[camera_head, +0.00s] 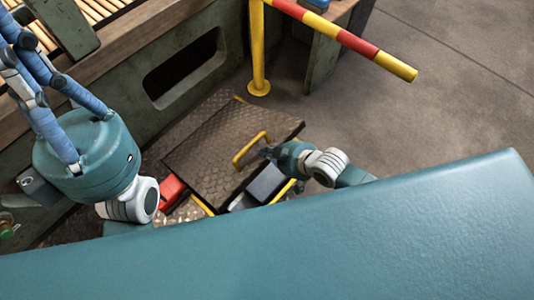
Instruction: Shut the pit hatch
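The pit hatch is a dark, square checker-plate lid (205,148) with a yellow bar handle (240,154), in the middle of the head view. The lid looks raised and tilted, with an opening showing below its near side. My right gripper (267,153) is at the right end of the handle. It looks at or touching the handle, but its fingers are too small and dark to show whether they close on it. My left gripper (30,75) is large at the upper left, away from the hatch; its fingertips are cut off or unclear.
A red thing (171,189) and a grey box (266,182) show by the opening's near side. A yellow post (257,50) and a red-and-yellow barrier bar (350,40) stand behind. A green bench frame (165,110) runs along the left. Floor at the right is clear.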

